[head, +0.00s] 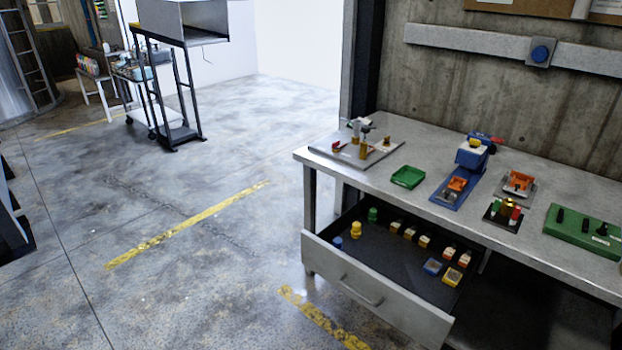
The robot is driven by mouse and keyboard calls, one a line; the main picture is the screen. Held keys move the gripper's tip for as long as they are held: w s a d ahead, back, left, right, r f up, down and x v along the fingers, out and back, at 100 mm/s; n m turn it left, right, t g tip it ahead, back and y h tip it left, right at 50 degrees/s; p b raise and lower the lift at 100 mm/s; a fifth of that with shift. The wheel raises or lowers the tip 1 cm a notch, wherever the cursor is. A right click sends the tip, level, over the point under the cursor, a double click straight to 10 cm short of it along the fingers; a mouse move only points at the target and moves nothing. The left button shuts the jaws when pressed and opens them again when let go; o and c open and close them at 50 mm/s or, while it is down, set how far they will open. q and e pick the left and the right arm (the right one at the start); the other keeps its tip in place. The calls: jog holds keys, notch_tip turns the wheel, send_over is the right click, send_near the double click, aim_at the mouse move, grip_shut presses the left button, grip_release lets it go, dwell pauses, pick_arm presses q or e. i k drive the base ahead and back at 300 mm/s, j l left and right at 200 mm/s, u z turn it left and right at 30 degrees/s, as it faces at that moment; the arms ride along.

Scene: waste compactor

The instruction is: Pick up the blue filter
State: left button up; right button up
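The drawer (345,283) under the workbench is open. Inside it, at the right, lies a flat blue square piece (432,266) with a greyish centre, beside a similar yellow square piece (453,277). A small blue rounded piece (338,243) stands in the drawer's left front corner, near a yellow one (355,229) and a green one (373,215). I cannot tell for certain which blue piece is the filter. Neither of my grippers is in view.
Several small orange, white and yellow blocks (424,241) stand along the drawer's back. The bench top (340,178) carries a green tray (408,177), a blue fixture (462,175) and a green box (585,230). A cart (170,80) stands far left. The floor (200,270) before the drawer is clear.

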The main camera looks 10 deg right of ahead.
aim_at(432, 267)
jog(key=k+z, duration=0.15)
jog(key=z, duration=1)
